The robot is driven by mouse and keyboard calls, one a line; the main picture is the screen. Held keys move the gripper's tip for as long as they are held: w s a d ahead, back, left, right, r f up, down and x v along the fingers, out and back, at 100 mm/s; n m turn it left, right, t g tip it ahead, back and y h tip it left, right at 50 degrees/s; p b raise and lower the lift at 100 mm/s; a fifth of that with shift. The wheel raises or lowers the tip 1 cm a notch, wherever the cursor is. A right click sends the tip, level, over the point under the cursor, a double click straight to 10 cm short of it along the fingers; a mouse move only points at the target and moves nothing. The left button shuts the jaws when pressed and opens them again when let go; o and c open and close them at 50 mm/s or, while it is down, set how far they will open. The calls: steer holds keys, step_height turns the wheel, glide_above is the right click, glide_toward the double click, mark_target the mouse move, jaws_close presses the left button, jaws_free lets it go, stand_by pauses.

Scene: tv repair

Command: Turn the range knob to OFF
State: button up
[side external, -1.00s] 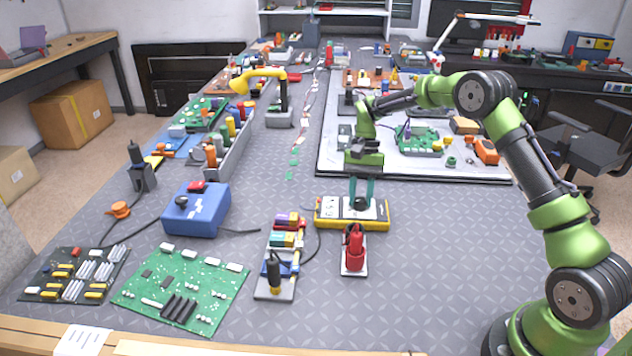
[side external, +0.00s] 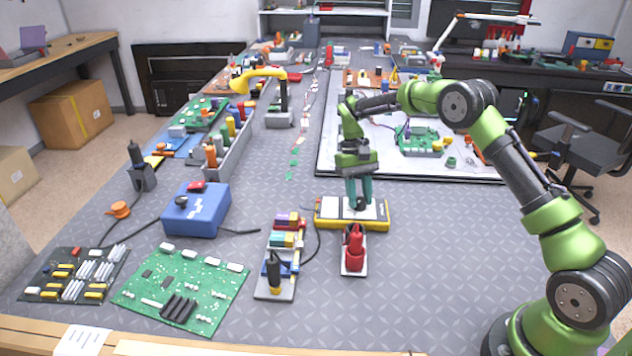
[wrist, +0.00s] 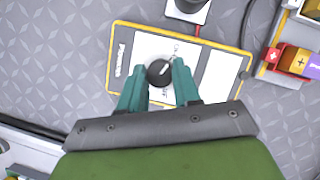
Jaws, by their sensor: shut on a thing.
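The yellow multimeter (side external: 328,211) lies flat on the grey bench mat, with a white face; it also shows in the wrist view (wrist: 221,75). Its black round range knob (wrist: 160,72) sits mid-face with a light pointer mark toward the upper right in the wrist view. My gripper (side external: 359,200) points down over the multimeter. Its two teal fingers (wrist: 160,80) are closed on either side of the knob. In the side view the fingers partly hide the knob.
A red-handled tool in a white-based holder (side external: 354,250) stands just in front of the multimeter. A rack of coloured parts (side external: 283,260) stands to its left, with a dark cable between. A blue box (side external: 197,212) sits farther left. The mat right of the multimeter is clear.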

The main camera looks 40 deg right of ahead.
steer(key=o, duration=1)
steer(key=shift+o, duration=0.2)
steer(key=v, duration=1.2)
